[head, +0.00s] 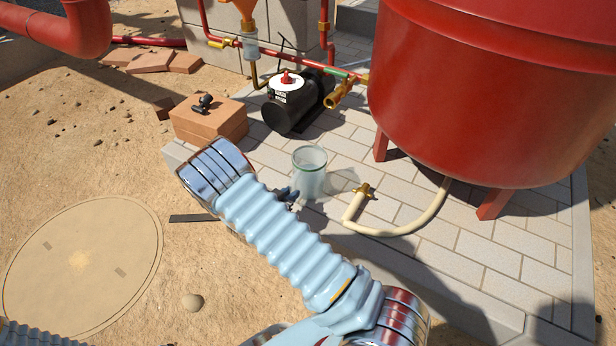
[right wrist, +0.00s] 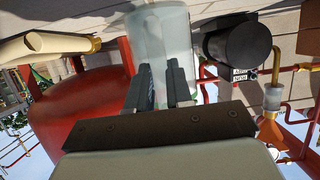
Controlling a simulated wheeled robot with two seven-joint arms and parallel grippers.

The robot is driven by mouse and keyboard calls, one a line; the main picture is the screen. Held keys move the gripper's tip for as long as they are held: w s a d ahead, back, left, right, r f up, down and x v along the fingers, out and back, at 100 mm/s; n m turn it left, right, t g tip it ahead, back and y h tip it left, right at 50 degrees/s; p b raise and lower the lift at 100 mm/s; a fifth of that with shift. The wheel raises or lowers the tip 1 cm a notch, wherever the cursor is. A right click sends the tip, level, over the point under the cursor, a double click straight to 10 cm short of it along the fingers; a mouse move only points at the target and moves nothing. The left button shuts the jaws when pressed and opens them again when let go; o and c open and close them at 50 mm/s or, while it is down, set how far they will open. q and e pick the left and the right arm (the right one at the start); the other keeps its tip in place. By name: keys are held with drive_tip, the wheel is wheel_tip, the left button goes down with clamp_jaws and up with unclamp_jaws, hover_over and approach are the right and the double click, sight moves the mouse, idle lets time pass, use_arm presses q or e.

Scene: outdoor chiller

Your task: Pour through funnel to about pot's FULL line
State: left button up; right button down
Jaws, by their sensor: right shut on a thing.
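A clear, pale jug (head: 310,172) stands upright over the paving, its open rim facing up; its contents are hard to make out. My right gripper (head: 290,196) is mostly hidden behind my arm. In the right wrist view my gripper (right wrist: 160,80) has its two dark fingers on the jug (right wrist: 160,35). An orange funnel (head: 239,12) is at the top, cut by the frame edge, above a small clear pot (head: 251,46) on the pipework. The funnel (right wrist: 270,134) and pot (right wrist: 273,97) also show in the wrist view. No FULL line is readable. My left gripper is out of view.
A red tank (head: 490,90) fills the right. A black pump (head: 290,105) stands below the red pipes. A hose with a brass end (head: 410,225) lies right of the jug. A brick stack (head: 209,122) holds a small black item (head: 203,103). Open sand lies left.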

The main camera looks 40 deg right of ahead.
sight(293, 178)
drive_tip(key=shift+r+p, duration=2.35)
drive_tip(key=shift+r, duration=0.75)
drive_tip(key=c, duration=1.7)
unclamp_jaws()
clamp_jaws()
